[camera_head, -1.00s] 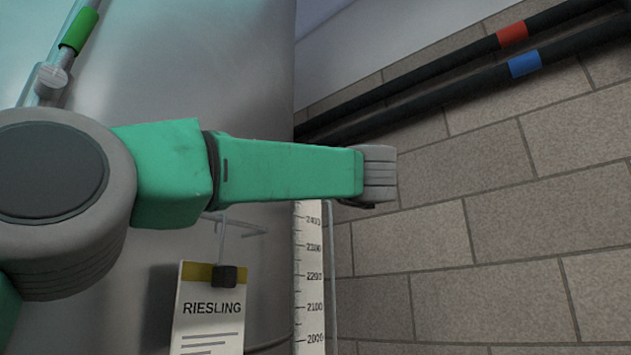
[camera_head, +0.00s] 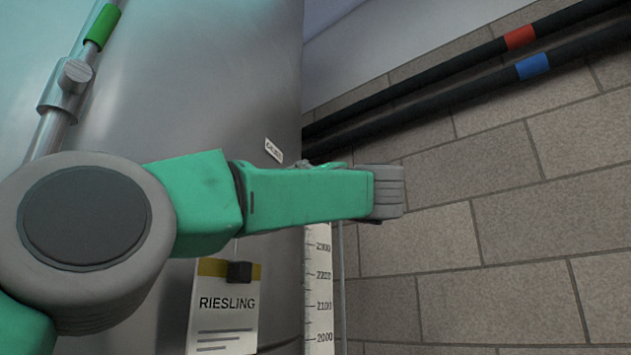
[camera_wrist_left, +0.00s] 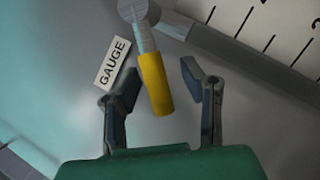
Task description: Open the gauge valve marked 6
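In the left wrist view, a valve lever with a yellow sleeve (camera_wrist_left: 155,84) hangs from a round grey metal hub (camera_wrist_left: 132,10). A white label (camera_wrist_left: 112,63) reading GAUGE is fixed on the tank just left of it. My left gripper (camera_wrist_left: 157,82) is open, with one finger on each side of the yellow sleeve and a visible gap at both. No number 6 is readable. In the head view my green left arm hides the valve and the gripper's fingers. My right gripper is in neither view.
A steel tank (camera_head: 200,100) fills the left, with a RIESLING card (camera_head: 226,318) hanging on it. A graduated scale (camera_head: 319,290) stands at its edge. Dark pipes (camera_head: 430,88) cross the brick wall (camera_head: 480,190).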

